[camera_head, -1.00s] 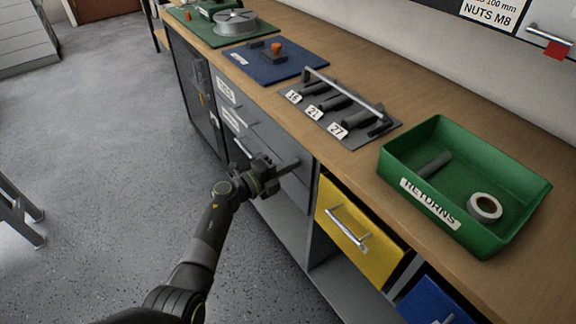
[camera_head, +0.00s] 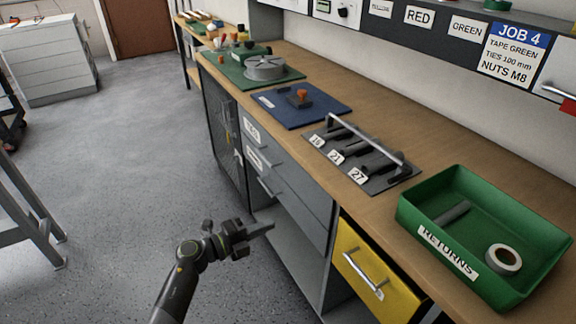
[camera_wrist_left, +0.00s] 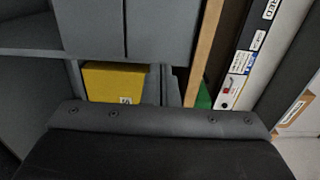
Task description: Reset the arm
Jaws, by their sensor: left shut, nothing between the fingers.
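My left arm comes in from the bottom of the head view. Its gripper (camera_head: 262,229) is shut and empty, low in front of the bench's grey drawers (camera_head: 285,190) and apart from them. In the left wrist view, the dark body of my gripper fills the bottom, with a closed finger tip (camera_wrist_left: 172,88) showing above it. My right gripper is not in view.
The bench top holds a green RETURNS tray (camera_head: 412,215) with a tape roll (camera_head: 503,259), a tool rack (camera_head: 402,180) and a blue mat (camera_head: 330,112). A yellow drawer (camera_head: 385,290) stands at the lower right. The floor (camera_head: 130,170) left of the bench is open.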

